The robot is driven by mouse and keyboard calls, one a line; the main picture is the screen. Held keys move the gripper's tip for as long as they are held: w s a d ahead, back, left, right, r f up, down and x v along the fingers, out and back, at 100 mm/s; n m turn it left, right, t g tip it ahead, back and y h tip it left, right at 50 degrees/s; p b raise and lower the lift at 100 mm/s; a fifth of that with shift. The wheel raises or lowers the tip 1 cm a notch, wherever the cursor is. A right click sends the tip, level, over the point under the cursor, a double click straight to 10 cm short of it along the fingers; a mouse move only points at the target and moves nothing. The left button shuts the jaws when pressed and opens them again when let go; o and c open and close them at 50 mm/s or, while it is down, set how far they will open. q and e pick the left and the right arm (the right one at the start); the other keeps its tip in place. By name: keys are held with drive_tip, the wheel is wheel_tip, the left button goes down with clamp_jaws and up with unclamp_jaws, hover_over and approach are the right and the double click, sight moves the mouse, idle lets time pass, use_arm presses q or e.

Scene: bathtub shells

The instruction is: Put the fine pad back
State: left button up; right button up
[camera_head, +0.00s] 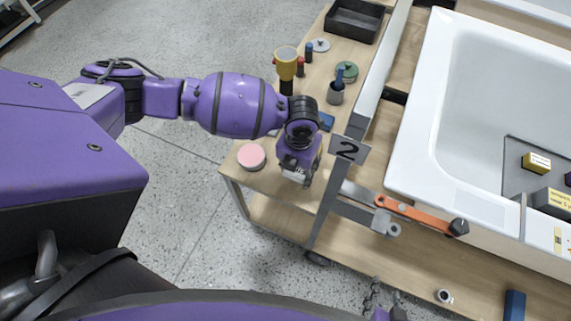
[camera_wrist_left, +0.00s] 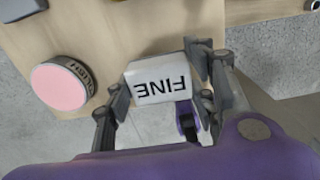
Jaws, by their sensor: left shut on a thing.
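The fine pad (camera_wrist_left: 160,84) is a white block with "FINE" printed on it, upside down in the left wrist view. My left gripper (camera_wrist_left: 162,98) is shut on it, with a finger at each side. In the head view the left gripper (camera_head: 297,176) is at the near left end of the wooden bench, and the pad shows only as a small pale patch. Dark parts at the bottom edge of the head view look like my right gripper (camera_head: 378,298); its jaw state is unclear.
A pink-topped round pad (camera_head: 251,156) lies on the bench (camera_head: 262,181) left of the left gripper. A post marked 2 (camera_head: 347,150) and a white bathtub (camera_head: 430,120) are on the right.

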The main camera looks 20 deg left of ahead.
sight(297, 174)
use_arm(q)
drive_tip(key=shift+f, duration=1.45)
drive_tip(key=shift+f, duration=0.1)
drive_tip(key=shift+f, duration=0.15)
drive_tip(key=o, duration=1.2)
drive_tip(key=shift+o, duration=0.2)
wheel_tip(297, 174, up, 13)
drive_tip(key=shift+f+p, duration=0.2)
drive_tip(key=shift+p, duration=0.1)
